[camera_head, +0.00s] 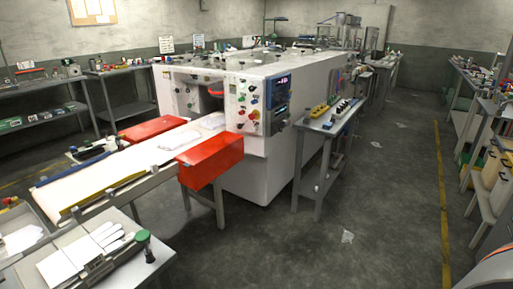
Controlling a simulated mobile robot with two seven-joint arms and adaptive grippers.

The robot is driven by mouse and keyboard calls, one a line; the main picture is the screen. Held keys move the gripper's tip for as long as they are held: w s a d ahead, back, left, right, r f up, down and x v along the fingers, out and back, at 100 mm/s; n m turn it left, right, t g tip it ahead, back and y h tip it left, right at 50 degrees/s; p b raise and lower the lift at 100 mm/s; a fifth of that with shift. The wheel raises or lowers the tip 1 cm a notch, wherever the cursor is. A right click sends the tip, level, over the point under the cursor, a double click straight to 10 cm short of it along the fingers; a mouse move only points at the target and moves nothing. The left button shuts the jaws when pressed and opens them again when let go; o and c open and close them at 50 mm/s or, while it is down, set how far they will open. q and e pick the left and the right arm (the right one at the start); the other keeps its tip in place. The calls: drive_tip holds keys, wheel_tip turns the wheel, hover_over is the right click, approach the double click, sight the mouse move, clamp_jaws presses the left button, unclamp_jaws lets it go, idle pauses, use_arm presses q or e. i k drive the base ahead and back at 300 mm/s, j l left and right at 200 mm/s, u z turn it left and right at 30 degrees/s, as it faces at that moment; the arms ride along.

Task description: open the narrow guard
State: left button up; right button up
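A large white machine (290,90) stands in the middle of the room. Two red covers sit on either side of its infeed table (95,182). The nearer red cover (210,158) is box-shaped and sits at the table's right edge, by the control panel (277,100). The farther red cover (152,130) looks flatter and lies on the table's far side. I cannot tell which of them is the narrow guard, or whether either is open. A small red part also shows in the machine's mouth (215,92). Neither of my grippers shows.
A narrow side table (326,122) with small bottles and a yellow block stands right of the machine. A bench with papers and a green-knobbed tool (142,237) fills the lower left. Clear floor (385,195) runs along the right, with paper scraps, before shelving.

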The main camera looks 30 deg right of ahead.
sight(194, 155)
drive_tip(key=z, duration=0.45)
drive_tip(key=i+l+u, duration=0.1)
drive_tip(key=u, duration=0.4)
drive_tip(key=i+l+u, duration=0.1)
drive_tip(key=u, duration=0.35)
drive_tip(key=i+l+u, duration=0.1)
drive_tip(key=u, duration=0.4)
drive_tip(key=i+l+u, duration=0.1)
drive_tip(key=l+u, duration=0.35)
drive_tip(key=l, duration=0.55)
